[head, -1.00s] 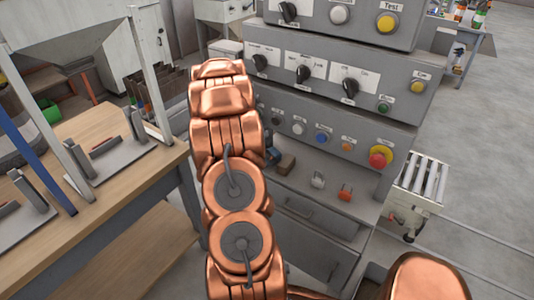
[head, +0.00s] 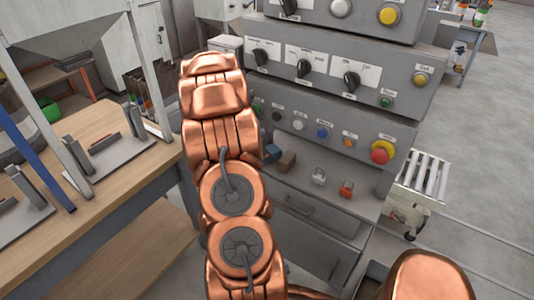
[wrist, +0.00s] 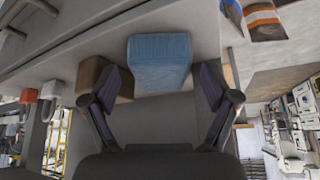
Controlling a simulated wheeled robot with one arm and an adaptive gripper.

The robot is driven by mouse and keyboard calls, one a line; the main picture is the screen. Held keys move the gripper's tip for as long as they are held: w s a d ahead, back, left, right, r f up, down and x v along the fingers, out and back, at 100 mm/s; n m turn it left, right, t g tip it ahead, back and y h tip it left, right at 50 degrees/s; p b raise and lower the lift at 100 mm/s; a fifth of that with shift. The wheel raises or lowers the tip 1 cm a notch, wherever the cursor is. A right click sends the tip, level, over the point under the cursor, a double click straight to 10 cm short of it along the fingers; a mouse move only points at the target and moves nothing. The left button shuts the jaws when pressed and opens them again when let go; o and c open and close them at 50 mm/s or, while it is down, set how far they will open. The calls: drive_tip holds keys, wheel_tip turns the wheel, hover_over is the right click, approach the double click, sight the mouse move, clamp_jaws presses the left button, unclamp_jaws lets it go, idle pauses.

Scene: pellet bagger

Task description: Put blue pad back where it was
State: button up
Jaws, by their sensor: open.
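The blue pad (head: 272,152) lies on the grey ledge of the control console, just right of my arm in the head view. It sits beside a brown block (head: 287,161). In the wrist view the pad (wrist: 160,55) is a light blue block straight ahead, between and just beyond the open fingers of my gripper (wrist: 160,82). I cannot tell whether a finger touches it. The brown block (wrist: 92,72) shows partly behind the left finger. My gripper is hidden behind my arm in the head view.
A grey padlock (head: 319,176) and a red padlock (head: 346,189) stand on the same ledge to the right. Knobs and buttons, including a red emergency stop (head: 383,152), line the console above. A wooden workbench (head: 130,215) stands at left.

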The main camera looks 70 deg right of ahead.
drive_tip(key=w+a+b, duration=0.3)
drive_tip(key=w+a, duration=0.3)
drive_tip(key=a, duration=0.2)
drive_tip(key=a+r+n+t+y, duration=0.1)
drive_tip(key=a+r+n, duration=0.25)
drive_tip(key=a, duration=0.55)
drive_tip(key=a+r+n, duration=0.3)
drive_tip(key=a+n, duration=0.1)
drive_tip(key=a, duration=0.5)
drive_tip(key=a+r+n+t+y, duration=0.1)
drive_tip(key=a+r+n, duration=0.3)
drive_tip(key=a, duration=0.5)
drive_tip(key=s+a+r+n+y, duration=0.1)
drive_tip(key=s+a+n, duration=0.5)
drive_tip(key=a, duration=0.4)
drive_tip(key=s+a+r+n+y, duration=0.1)
drive_tip(key=s+a+n+y, duration=0.1)
drive_tip(key=s+a+n, duration=0.5)
drive_tip(key=a, duration=0.2)
drive_tip(key=shift+s+a, duration=0.2)
drive_tip(key=shift+a, duration=0.15)
drive_tip(key=shift+r+p, duration=0.15)
drive_tip(key=shift+p, duration=0.15)
wheel_tip(320, 180, up, 6)
drive_tip(key=p, duration=0.6)
